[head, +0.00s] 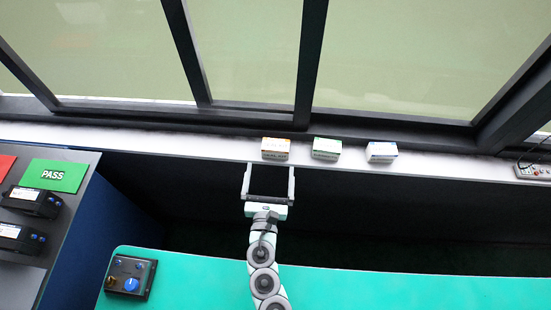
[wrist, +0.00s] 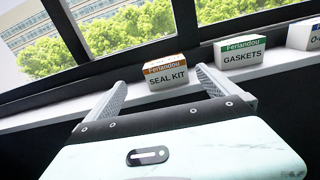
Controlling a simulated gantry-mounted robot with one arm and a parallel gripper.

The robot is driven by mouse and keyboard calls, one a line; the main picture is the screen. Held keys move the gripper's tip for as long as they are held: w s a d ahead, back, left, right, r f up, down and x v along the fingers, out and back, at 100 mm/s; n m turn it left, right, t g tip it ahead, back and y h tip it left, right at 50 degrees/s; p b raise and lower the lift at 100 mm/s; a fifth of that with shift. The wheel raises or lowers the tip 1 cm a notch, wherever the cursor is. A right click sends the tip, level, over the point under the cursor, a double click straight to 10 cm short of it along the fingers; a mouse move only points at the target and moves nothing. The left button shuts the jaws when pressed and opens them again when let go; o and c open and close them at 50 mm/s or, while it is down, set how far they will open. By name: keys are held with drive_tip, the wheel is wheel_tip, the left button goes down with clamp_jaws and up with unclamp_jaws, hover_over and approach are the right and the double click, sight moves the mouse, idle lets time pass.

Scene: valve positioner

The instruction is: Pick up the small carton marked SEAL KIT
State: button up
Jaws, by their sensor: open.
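The small carton marked SEAL KIT (wrist: 167,76) is white with an orange-brown top band. It stands on the white window sill and lies between my two fingers in the wrist view, beyond their tips or near them; the exact gap cannot be told. In the head view the same carton (head: 275,148) is the leftmost of three on the sill. My gripper (head: 269,168) is open and empty, just in front of the sill and slightly left of the carton. Its fingers also show in the wrist view (wrist: 160,78).
A green-topped GASKETS carton (head: 326,148) and a blue-topped carton (head: 381,151) stand to the right on the sill (head: 220,145). Window frames rise behind. A power strip (head: 533,172) lies far right. A green bench (head: 400,287) is in front, with a dark gap before the sill.

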sight(276, 142)
drive_tip(key=w, duration=0.3)
drive_tip(key=w+d, duration=0.1)
drive_tip(key=w, duration=0.3)
drive_tip(key=w+b, duration=0.1)
drive_tip(key=w, duration=0.3)
drive_tip(key=shift+d, duration=0.35)
drive_tip(key=shift+s, duration=0.1)
drive_tip(key=shift+c, duration=0.4)
drive_tip(key=c, duration=1.4)
